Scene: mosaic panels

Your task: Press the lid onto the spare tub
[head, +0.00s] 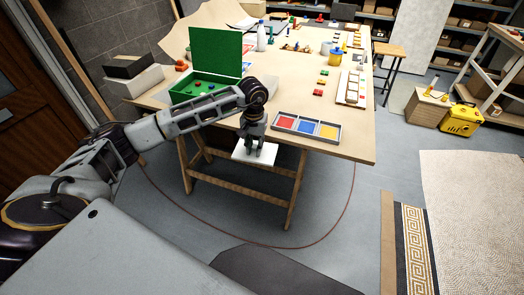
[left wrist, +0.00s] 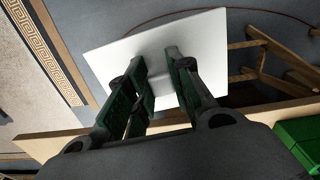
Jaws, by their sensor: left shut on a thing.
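My left gripper (head: 256,149) is shut on a flat white square lid (head: 241,154). It holds the lid in the air just off the table's front edge, over the floor. In the left wrist view the two fingers of the gripper (left wrist: 155,75) close on a small raised part of the lid (left wrist: 205,40), and the plate spreads out beyond them. My right gripper is not in view.
On the wooden table (head: 352,145), a tray (head: 275,120) with red, blue and yellow compartments lies near the front edge, right of my gripper. An open green case (head: 215,50) stands to the left. A white bottle (head: 261,40) stands farther back. Small coloured tiles lie right of centre.

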